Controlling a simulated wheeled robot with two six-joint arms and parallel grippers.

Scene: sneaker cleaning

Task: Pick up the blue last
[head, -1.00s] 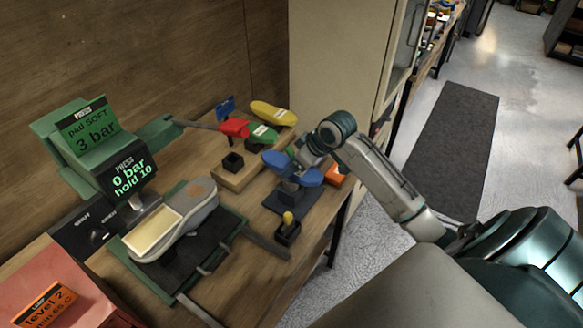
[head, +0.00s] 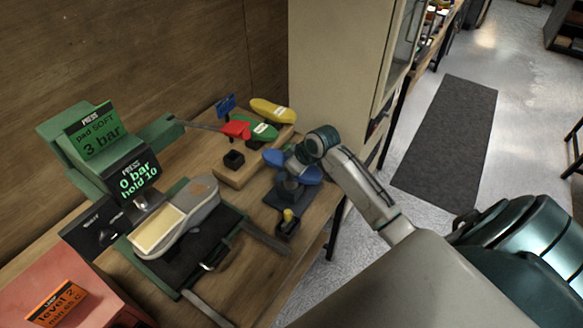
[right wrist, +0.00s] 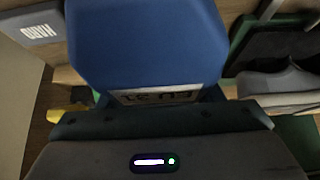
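The blue last (head: 312,172) is on the dark stand (head: 290,190) near the front right of the bench in the head view. My right gripper (head: 296,165) is over the middle of the last, and its fingers are mostly hidden. In the right wrist view the blue last (right wrist: 145,40) fills the top centre, close against my gripper's dark body, with a pale size label facing the gripper. The fingertips do not show there, so I cannot tell whether they grip. My left gripper is out of view.
A small yellow-topped object (head: 287,219) sits in front of the stand. The green press (head: 85,140) with a grey sneaker (head: 180,218) stands left.

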